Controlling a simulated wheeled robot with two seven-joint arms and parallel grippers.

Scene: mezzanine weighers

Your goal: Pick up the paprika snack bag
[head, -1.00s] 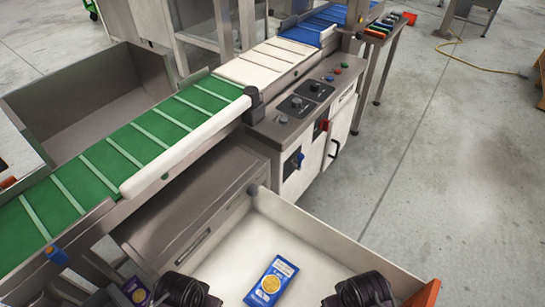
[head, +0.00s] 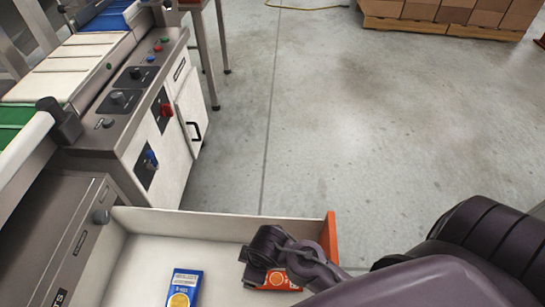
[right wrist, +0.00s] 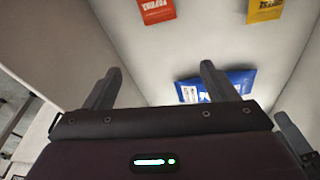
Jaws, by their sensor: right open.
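A red bag, whose blurred lettering looks like paprika, lies on the tray floor at the top of the right wrist view (right wrist: 158,9). In the head view, a red-orange bag (head: 279,282) shows partly behind my right gripper (head: 268,262); this appears to be the same bag. In the right wrist view, my right gripper (right wrist: 160,72) is open, with nothing between its fingers. The red bag lies beyond the fingertips, apart from them.
A white tray (head: 200,222) with an orange end (head: 330,236) holds the bags. A blue bag (head: 184,287) lies left of my right gripper. A yellow bag (right wrist: 265,9) lies right of the red one. A weigher cabinet (head: 133,112) stands at the left. Open floor lies beyond.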

